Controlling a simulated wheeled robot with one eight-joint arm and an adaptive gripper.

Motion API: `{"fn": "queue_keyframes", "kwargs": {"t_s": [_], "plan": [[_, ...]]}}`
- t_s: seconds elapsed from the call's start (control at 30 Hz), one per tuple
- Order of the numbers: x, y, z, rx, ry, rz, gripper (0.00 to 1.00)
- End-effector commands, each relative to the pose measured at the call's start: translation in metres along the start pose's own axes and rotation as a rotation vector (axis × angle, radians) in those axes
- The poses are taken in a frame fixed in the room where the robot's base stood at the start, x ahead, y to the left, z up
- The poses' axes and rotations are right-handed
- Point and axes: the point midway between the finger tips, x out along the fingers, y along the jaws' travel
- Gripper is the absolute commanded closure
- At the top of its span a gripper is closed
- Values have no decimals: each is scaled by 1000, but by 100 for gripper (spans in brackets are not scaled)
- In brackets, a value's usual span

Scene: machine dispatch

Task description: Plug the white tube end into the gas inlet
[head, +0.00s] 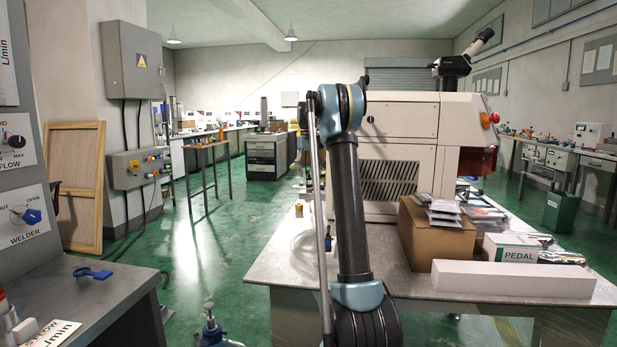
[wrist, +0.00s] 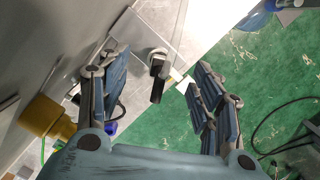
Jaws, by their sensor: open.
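In the wrist view my gripper (wrist: 157,62) is open, with nothing visibly held between its two blue-grey fingers. Beyond the fingers, between them in the picture, is a black cylindrical fitting (wrist: 157,83) with a pale ring at its top. A small white piece (wrist: 183,85) shows just left of the right finger; I cannot tell whether it is the white tube end. I cannot clearly identify the gas inlet. In the head view a pale, clear loop (head: 305,242), possibly tubing, lies on the metal table, partly behind my arm. My gripper is hidden there.
The metal table (head: 275,262) holds a beige machine (head: 400,125), a cardboard box (head: 425,235), a PEDAL box (head: 510,249) and a long white block (head: 510,279). The wrist view shows a yellow cylinder (wrist: 42,117) at left and a black cable (wrist: 262,125) over green floor.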

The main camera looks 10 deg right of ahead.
Motion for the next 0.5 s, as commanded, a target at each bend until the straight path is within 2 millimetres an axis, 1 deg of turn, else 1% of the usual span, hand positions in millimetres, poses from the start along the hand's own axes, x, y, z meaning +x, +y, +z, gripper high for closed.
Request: {"fn": "queue_keyframes", "kwargs": {"t_s": [0.23,0.5], "plan": [[-10,0,1,0,0,0,41],[-13,0,2,0,0,0,41]]}}
